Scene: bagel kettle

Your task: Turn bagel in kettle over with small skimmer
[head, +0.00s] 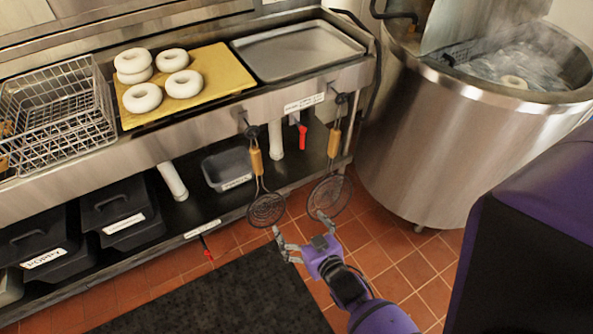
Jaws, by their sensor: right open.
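A large steel kettle (440,140) stands at the right, holding steaming water with one pale bagel (514,82) floating near its front rim. Two skimmers with wooden handles hang from hooks on the counter front. The small skimmer (266,209) is the left one, with a dense round head. The larger skimmer (330,195) hangs to its right. My right gripper (298,226) is open and empty, just below the two skimmer heads in the picture. I cannot tell whether it touches either one. My left gripper is not in view.
Raw bagels (142,97) lie on a yellow board (220,72) on the counter. A wire basket (60,110) is at left and an empty metal tray (300,50) at right. A dark mat (220,300) covers the floor.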

